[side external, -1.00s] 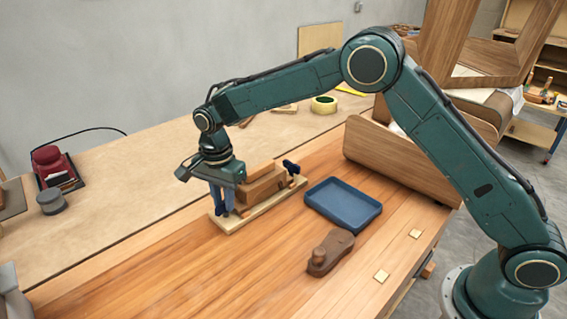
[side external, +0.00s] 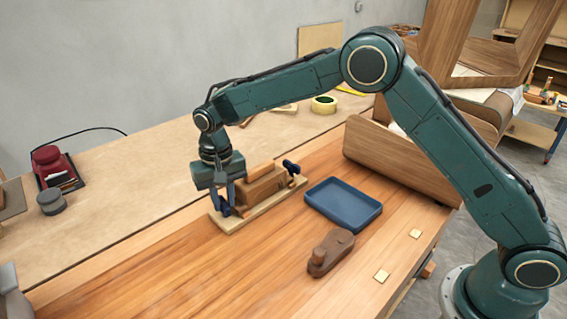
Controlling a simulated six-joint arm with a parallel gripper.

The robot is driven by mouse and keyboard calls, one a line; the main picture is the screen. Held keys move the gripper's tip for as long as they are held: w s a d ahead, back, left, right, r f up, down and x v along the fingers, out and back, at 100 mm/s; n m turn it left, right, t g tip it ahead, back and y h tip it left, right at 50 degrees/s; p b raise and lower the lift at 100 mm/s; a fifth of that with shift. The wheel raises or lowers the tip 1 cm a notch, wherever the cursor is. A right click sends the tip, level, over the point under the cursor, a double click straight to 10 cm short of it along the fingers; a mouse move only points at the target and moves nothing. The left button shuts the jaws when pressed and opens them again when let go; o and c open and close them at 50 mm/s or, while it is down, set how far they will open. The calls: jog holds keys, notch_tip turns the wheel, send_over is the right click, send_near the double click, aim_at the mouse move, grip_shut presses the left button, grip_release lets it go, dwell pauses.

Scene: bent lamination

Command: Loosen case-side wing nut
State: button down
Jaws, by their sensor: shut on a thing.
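A wooden block assembly (side external: 263,186) stands on a pale baseboard (side external: 240,219) on the bench. A dark blue wing nut (side external: 291,167) shows at its far right end. My gripper (side external: 226,204) points down at the near left end of the assembly and is shut on a dark blue wing nut (side external: 222,209) there. The fingers hide most of that nut, and its exact angle cannot be made out.
A blue tray (side external: 343,203) lies empty to the right of the baseboard. A brown wooden hand plane (side external: 330,251) sits in front of the tray. A curved wooden piece (side external: 400,165) stands behind.

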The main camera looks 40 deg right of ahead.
aim_at(223, 201)
jog(key=shift+n, duration=1.6)
jog(key=c, duration=1.3)
grip_release()
jog(key=shift+o, duration=0.2)
jog(key=shift+r, duration=0.15)
notch_tip(223, 201, up, 14)
jog(key=shift+f, duration=0.2)
jog(key=shift+r, duration=0.1)
